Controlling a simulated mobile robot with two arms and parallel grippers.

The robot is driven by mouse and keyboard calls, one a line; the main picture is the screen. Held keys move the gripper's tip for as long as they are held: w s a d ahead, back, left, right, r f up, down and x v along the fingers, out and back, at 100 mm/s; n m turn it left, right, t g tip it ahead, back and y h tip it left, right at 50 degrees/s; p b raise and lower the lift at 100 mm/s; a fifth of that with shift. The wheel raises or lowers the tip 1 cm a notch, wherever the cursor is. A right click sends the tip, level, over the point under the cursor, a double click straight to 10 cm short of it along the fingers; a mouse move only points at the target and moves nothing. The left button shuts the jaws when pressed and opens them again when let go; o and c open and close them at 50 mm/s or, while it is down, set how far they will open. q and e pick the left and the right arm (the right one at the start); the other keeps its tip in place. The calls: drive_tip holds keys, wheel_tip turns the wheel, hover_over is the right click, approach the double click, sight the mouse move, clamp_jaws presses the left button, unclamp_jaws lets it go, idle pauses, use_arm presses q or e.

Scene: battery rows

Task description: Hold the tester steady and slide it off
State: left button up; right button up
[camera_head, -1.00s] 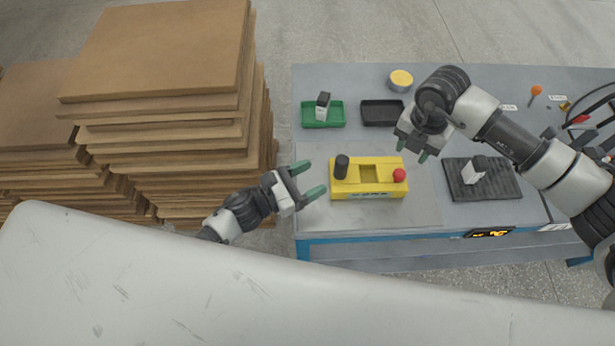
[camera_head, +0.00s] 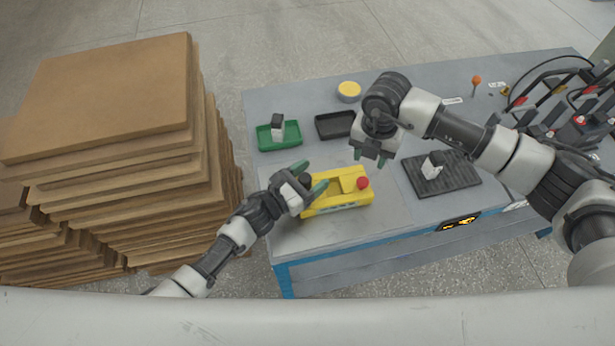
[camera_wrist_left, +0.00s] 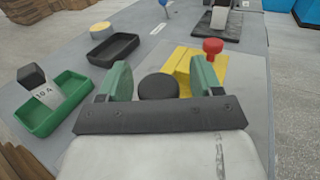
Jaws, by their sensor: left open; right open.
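The yellow tester (camera_head: 337,203) sits near the front edge of the grey table, with a red knob (camera_head: 362,182) at its right end and a black knob at its left end. In the left wrist view the round black knob (camera_wrist_left: 158,87) stands between the spread green fingers of my left gripper (camera_wrist_left: 160,82). My left gripper (camera_head: 312,177) is open at the tester's left end; I cannot tell whether it touches the knob. My right gripper (camera_head: 371,156) is open and empty, above and behind the tester's right side.
A green tray (camera_head: 264,143) holding a grey-and-black block (camera_head: 277,127), an empty black tray (camera_head: 333,126) and a yellow-topped round tin (camera_head: 349,91) stand behind. A black ribbed mat (camera_head: 456,177) with a white-and-black block (camera_head: 432,166) lies right. Stacked brown boards (camera_head: 100,90) rise left.

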use_arm(q)
drive_tip(key=shift+c, duration=0.4)
clamp_jaws()
idle(0.6)
